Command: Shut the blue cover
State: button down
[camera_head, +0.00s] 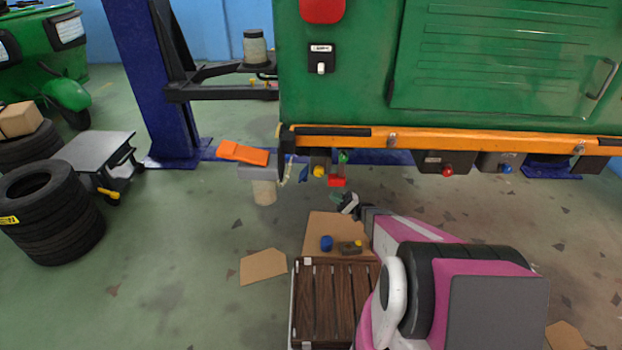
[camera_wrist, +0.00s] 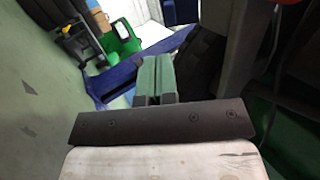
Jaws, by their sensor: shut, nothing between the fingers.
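A small blue piece (camera_head: 299,170), which may be the blue cover, hangs under the left end of the orange bumper. It is too small to tell whether it is open or shut. My gripper (camera_head: 347,203) is below and to the right of it, apart from it, with open floor beneath. In the wrist view my gripper (camera_wrist: 157,80) shows its two green-grey fingers together, with nothing between them. I cannot make out the blue cover in the wrist view.
The green rickshaw (camera_head: 470,60) with its orange bumper (camera_head: 450,140) is above my arm. A box with a yellow button (camera_head: 319,170) and a red piece (camera_head: 337,182) hang beside the blue piece. An orange flap (camera_head: 243,152) is at left. A slatted wooden crate (camera_head: 332,300) stands below.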

jog(key=w, duration=0.1)
send_near(306, 175)
jog(key=w+a+f, duration=0.1)
jog(key=w+a, duration=0.3)
jog(key=a, duration=0.2)
jog(key=shift+s+a+t+y, duration=0.15)
jog(key=shift+a+t+y, duration=0.05)
jog(key=shift+t+y, duration=0.2)
jog(key=shift+a+f, duration=0.1)
